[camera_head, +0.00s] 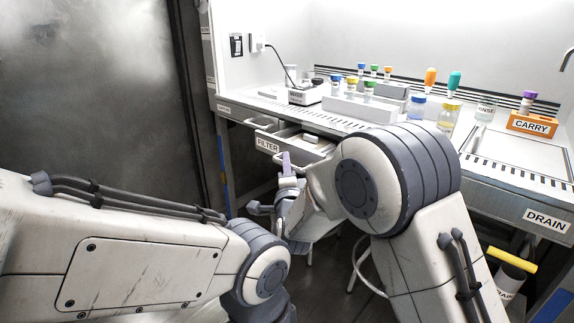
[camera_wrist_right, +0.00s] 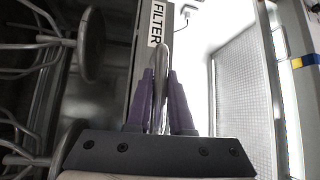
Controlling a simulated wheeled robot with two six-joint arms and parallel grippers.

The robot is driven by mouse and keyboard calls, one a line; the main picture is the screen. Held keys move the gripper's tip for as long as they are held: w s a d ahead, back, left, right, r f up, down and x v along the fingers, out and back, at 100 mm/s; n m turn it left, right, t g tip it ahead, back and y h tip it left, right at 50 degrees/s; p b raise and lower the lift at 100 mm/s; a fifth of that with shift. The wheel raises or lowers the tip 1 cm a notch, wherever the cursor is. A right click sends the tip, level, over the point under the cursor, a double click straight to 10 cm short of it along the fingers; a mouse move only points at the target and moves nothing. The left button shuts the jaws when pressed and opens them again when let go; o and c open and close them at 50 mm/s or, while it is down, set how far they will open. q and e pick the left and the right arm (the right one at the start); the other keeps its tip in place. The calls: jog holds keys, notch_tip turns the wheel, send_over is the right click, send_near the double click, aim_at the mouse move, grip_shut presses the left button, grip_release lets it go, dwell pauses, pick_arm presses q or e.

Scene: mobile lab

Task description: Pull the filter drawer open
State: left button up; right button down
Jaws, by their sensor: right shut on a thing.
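The filter drawer (camera_head: 320,147), a grey drawer labelled FILTER, is under the bench front in the head view. It stands partly out, with its inside and some light objects showing. In the right wrist view its labelled front (camera_wrist_right: 157,28) is at the top. My right gripper (camera_head: 286,164) is at the drawer front; its purple fingers (camera_wrist_right: 161,98) are shut on the drawer handle (camera_wrist_right: 162,80), a thin metal bar between them. My own right arm hides part of the drawer's right side. My left arm comes in from the left, but its gripper does not show clearly.
The white bench carries a small device (camera_head: 307,94), vial racks, bottles and an orange CARRY box (camera_head: 532,124). A DRAIN panel (camera_head: 546,220) is at the right. Metal stool legs (camera_wrist_right: 30,70) show left of the gripper in the wrist view. A dark glass door (camera_head: 90,90) stands left.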

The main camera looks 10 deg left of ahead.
jog(key=s+a+b, duration=0.1)
jog(key=s, duration=0.1)
jog(key=s+a+b, duration=0.1)
jog(key=s+a, duration=0.1)
jog(key=s, duration=0.1)
jog(key=shift+a, duration=0.2)
jog(key=c, duration=0.8)
grip_release()
jog(key=shift+w, duration=0.1)
